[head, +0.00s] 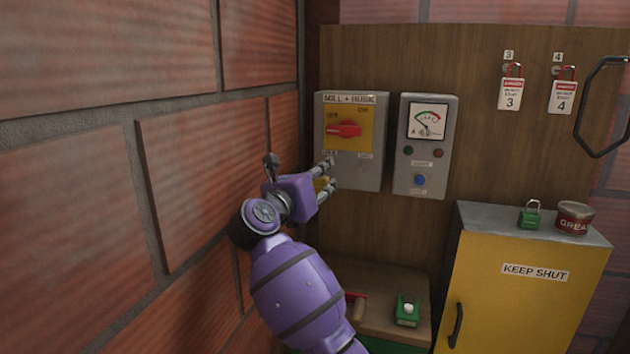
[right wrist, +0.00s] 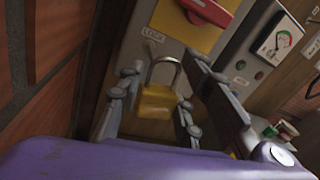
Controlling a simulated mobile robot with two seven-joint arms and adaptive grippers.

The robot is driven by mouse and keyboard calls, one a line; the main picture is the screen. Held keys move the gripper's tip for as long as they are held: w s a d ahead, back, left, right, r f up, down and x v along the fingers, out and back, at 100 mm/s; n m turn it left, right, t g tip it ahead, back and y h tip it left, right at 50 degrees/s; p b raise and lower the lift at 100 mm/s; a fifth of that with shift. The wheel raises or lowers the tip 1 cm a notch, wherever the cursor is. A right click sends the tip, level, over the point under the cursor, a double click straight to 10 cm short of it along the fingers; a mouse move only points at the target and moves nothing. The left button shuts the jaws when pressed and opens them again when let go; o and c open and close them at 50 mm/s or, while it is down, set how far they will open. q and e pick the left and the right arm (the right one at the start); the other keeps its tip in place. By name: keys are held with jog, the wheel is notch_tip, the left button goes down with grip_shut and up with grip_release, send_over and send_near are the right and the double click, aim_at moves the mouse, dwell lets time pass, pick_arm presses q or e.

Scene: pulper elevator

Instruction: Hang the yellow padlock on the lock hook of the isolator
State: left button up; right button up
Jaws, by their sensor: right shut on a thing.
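My right gripper (head: 331,174) is at the lower left front of the grey isolator box (head: 371,174). It is shut on the yellow padlock (right wrist: 156,101), which sits between the fingers with its steel shackle (right wrist: 165,72) upward. In the head view the padlock (head: 320,184) is mostly hidden by the gripper. The isolator has a yellow plate and a red handle (head: 344,130); the handle also shows in the right wrist view (right wrist: 207,10). A LOCK label (right wrist: 153,35) is just above the shackle. I cannot make out the lock hook or whether the shackle touches it. My left gripper is not in view.
A grey meter box (head: 424,170) is right of the isolator. A brick wall (head: 180,190) stands close on the left. A green padlock (head: 530,214) and a grease tin (head: 574,218) stand on the yellow cabinet (head: 500,300). A low wooden shelf (head: 380,275) holds a green object (head: 407,310).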

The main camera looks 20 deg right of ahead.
jog(key=shift+w+d+f+b, duration=0.25)
jog(key=shift+w+d, duration=0.2)
jog(key=shift+w, duration=0.2)
jog(key=shift+w+d+f+b, duration=0.15)
jog(key=shift+w+d+b, duration=0.2)
jog(key=shift+w, duration=0.35)
jog(key=shift+w+d+f+b, duration=0.15)
jog(key=shift+w+d+f, duration=0.05)
jog(key=shift+w+d, duration=0.4)
jog(key=shift+a, duration=0.1)
jog(key=o, duration=1.3)
jog(key=shift+f, duration=0.1)
